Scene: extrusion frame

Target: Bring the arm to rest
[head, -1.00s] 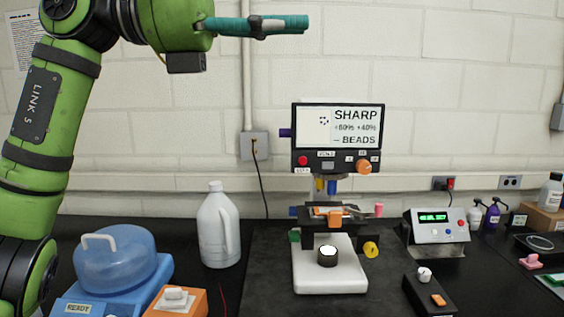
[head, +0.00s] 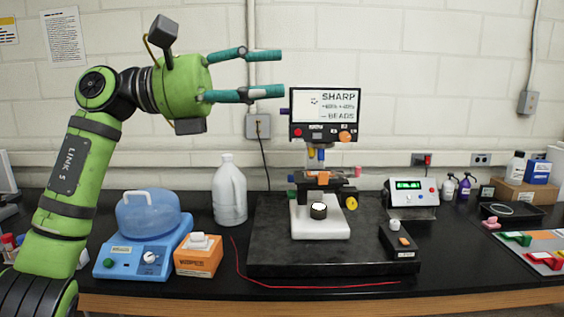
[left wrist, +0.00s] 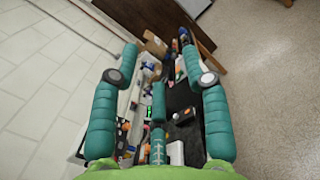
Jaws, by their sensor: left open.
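My left arm comes in from the left in the head view, green with black joints. Its gripper (head: 282,73) is raised in front of the wall, above the bench. Its teal fingers point right and stand apart, with nothing between them. In the left wrist view the open fingers (left wrist: 158,78) frame the bench from above. The microscope with its screen (head: 325,118) stands on the bench to the right of the gripper and lower, apart from the fingers. My right gripper is not in view.
The black bench (head: 453,262) holds a blue machine with a domed lid (head: 147,215), an orange box (head: 198,262), a white jug (head: 229,192) and a control box with a green display (head: 411,197). A red wire (head: 300,287) lies at the front edge. The air around the gripper is clear.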

